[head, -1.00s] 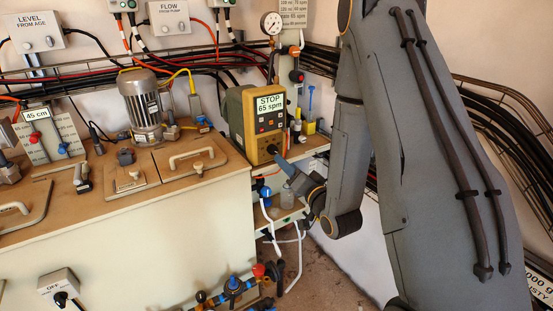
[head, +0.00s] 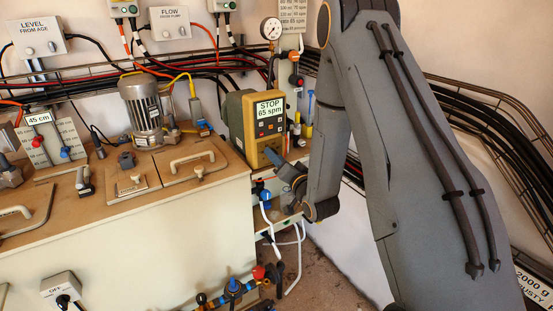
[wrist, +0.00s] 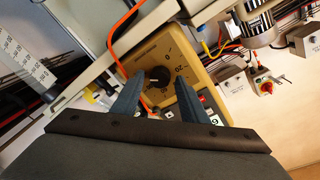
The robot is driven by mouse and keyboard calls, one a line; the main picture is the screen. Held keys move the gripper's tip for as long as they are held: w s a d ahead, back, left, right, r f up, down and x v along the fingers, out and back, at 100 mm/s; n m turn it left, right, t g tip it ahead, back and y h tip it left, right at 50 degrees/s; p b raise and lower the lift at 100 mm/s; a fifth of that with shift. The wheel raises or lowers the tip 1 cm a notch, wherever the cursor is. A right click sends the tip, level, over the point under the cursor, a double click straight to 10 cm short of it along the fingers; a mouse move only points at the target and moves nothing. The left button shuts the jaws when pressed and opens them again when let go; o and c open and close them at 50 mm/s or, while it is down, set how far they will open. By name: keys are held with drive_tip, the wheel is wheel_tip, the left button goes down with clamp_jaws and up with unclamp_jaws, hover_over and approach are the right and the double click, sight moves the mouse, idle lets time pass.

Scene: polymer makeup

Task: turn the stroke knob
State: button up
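The dosing pump (head: 246,112) is a yellow-fronted box whose display reads STOP 65 spm. In the wrist view its tan face (wrist: 148,53) carries a round black stroke knob (wrist: 159,76) with a white pointer mark and a printed scale around it, partly hidden. My gripper (wrist: 158,82) is open, with one blue finger on each side of the knob and visible gaps between. Contact cannot be seen. In the head view my gripper (head: 272,156) is at the lower front of the pump, and the knob cannot be made out there.
A shelf with small bottles and tubes (head: 302,128) stands right of the pump. A tank top with a motor (head: 141,105) and handles lies to the left. Hoses and valves (head: 235,287) hang below. An orange cable (wrist: 113,32) runs by the pump face in the wrist view.

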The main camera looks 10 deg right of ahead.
drive_tip(key=c, duration=0.8)
drive_tip(key=shift+n, duration=0.4)
drive_tip(key=n+b, duration=0.3)
drive_tip(key=n, duration=0.3)
drive_tip(key=n+y+b, duration=0.1)
drive_tip(key=n+b, duration=0.2)
drive_tip(key=n, duration=0.4)
drive_tip(key=n+y+b, duration=0.1)
drive_tip(key=n+b, duration=0.2)
drive_tip(key=n, duration=0.4)
drive_tip(key=shift+d+f, duration=0.1)
drive_tip(key=shift+f, duration=0.15)
drive_tip(key=shift+n, duration=0.3)
drive_tip(key=o, duration=1)
